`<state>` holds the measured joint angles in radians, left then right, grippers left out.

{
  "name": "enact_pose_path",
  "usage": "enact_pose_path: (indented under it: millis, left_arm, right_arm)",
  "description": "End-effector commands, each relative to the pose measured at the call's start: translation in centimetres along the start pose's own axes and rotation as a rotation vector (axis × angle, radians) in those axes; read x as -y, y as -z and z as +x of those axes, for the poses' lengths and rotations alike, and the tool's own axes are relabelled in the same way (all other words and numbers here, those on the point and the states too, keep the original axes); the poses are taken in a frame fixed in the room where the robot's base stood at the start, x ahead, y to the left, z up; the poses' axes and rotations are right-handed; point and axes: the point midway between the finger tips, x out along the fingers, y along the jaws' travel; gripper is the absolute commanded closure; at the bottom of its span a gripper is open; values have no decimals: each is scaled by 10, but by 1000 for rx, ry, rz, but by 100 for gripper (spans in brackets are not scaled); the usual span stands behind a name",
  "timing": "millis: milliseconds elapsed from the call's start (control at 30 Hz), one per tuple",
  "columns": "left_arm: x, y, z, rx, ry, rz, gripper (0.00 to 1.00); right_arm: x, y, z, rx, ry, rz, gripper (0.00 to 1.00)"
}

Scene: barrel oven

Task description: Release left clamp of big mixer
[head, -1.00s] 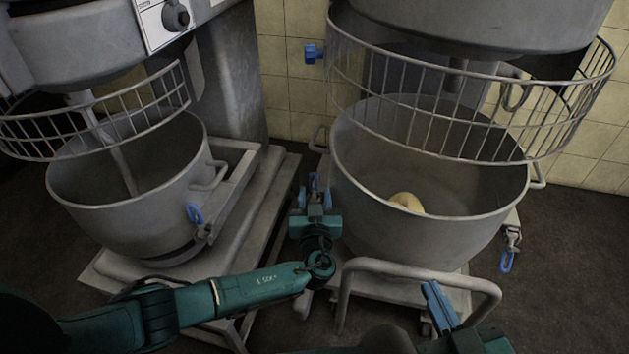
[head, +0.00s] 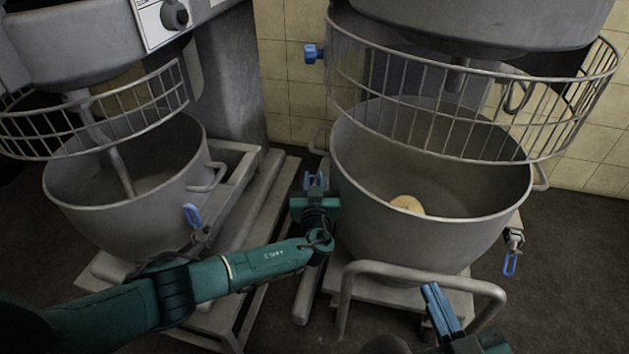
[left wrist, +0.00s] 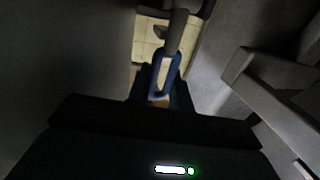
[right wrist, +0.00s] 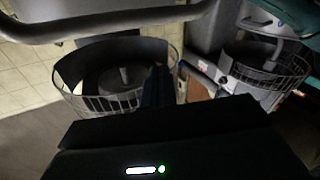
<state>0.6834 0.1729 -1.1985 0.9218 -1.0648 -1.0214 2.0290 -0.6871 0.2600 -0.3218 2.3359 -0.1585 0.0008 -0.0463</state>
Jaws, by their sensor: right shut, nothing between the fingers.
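The big mixer's bowl (head: 430,235) stands at the right in the head view, with a pale lump of dough inside. Its left clamp has a blue loop handle (left wrist: 165,76), seen in the left wrist view hanging between the fingers of my left gripper (left wrist: 160,96). Those fingers are apart, one on each side of the loop, and I cannot tell whether they touch it. In the head view my left gripper (head: 315,182) is beside the bowl's left wall and largely hides the clamp. My right gripper (head: 432,298) is shut and empty, in front of the bowl.
A wire guard (head: 470,130) hangs above the big bowl. A curved metal rail (head: 420,270) stands in front of it. The right clamp's blue handle (head: 510,264) hangs at the bowl's right. A smaller mixer bowl (head: 125,195) with a blue-handled clamp (head: 193,215) stands left.

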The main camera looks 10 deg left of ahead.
Motion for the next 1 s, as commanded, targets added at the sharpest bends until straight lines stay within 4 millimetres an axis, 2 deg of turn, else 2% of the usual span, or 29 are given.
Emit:
enact_pose_path:
  millis: [33,233,633,800,1000]
  left_arm:
    - [0,0,0,0,1,0,85]
    - [1,0,0,0,1,0,100]
    - [1,-2,0,-2,2,-1,100]
    - [2,-6,-1,-15,2,-7,100]
    - [2,-11,-4,-50,3,-19,100]
  right_arm:
    - [0,0,0,0,0,0,100]
    - [0,0,0,0,1,1,100]
    - [1,-2,0,-5,1,-2,100]
    - [10,-4,-2,-97,24,-29,100]
    - [13,-7,4,-151,30,48,100]
